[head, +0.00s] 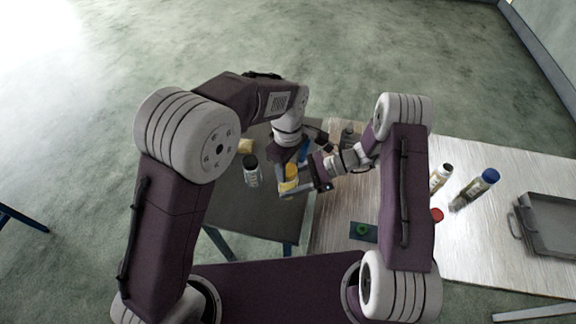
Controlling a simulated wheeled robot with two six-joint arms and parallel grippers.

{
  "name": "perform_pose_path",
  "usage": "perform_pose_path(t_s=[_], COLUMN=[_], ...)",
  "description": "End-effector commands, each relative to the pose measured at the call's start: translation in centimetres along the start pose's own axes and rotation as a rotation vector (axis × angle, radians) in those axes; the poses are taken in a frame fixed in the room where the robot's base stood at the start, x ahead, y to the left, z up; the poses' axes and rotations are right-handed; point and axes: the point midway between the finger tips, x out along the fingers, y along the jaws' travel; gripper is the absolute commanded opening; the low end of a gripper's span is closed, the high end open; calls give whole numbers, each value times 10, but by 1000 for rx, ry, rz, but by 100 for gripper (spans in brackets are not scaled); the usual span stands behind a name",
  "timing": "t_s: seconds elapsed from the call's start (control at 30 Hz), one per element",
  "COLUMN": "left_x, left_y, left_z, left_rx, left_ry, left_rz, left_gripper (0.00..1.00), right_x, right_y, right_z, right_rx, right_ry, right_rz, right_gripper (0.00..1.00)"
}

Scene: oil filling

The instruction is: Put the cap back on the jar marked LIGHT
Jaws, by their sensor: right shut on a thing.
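A yellow object (290,172), a cap or a jar top, is among my two grippers over the dark table; I cannot tell which. My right gripper (306,186) comes in from the right and is shut on this yellow object. My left gripper (300,160) is just above and behind it, largely hidden by its own arm and the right wrist, so its fingers cannot be read. A jar with a dark top (251,164) stands to the left on the dark table. A jar with a pale label (440,176) stands on the light table. The labels are too small to read.
A green cap (362,229) lies on a dark blue pad (358,238). Another yellow thing (245,146) is at back left.

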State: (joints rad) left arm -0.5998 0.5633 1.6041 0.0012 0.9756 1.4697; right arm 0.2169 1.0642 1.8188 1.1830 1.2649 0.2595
Motion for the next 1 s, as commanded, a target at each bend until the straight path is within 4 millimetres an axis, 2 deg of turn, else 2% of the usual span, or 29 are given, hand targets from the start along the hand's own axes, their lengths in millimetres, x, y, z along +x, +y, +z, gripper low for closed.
perform_pose_path(t_s=[0.13, 0.23, 0.37, 0.6, 0.73, 0.8, 0.93, 0.97, 1.0], left_x=[0, 0, 0, 0, 1, 1, 1, 1, 1], left_y=[0, 0, 1, 1, 1, 1, 1, 1, 1], left_z=[0, 0, 0, 0, 0, 0, 0, 0, 0], left_rx=[22, 177, 584, 1398, 1737, 1859, 1846, 1846, 1845], left_ry=[0, 0, 1, 2, 3, 3, 3, 3, 3], left_rz=[2, 2, 2, 1, 1, 1, 1, 1, 1], left_gripper=[0, 0, 0, 0, 0, 0, 0, 47, 58], right_x=[0, 0, 0, 0, 0, 0, 0, 0, 0], right_y=[0, 0, 0, 0, 0, 0, 1, 1, 1], right_z=[0, 0, 0, 0, 0, 0, 0, 0, 0], right_rx=[0, -1, -1, -1, -1, -1, -1, -1, 0], right_ry=[-1, -1, -1, -1, -1, -1, -1, -1, -1], right_rz=[1, 1, 1, 2, 2, 2, 2, 2, 2], right_gripper=[0, 0, 0, 0, 0, 0, 0, 0, 0])
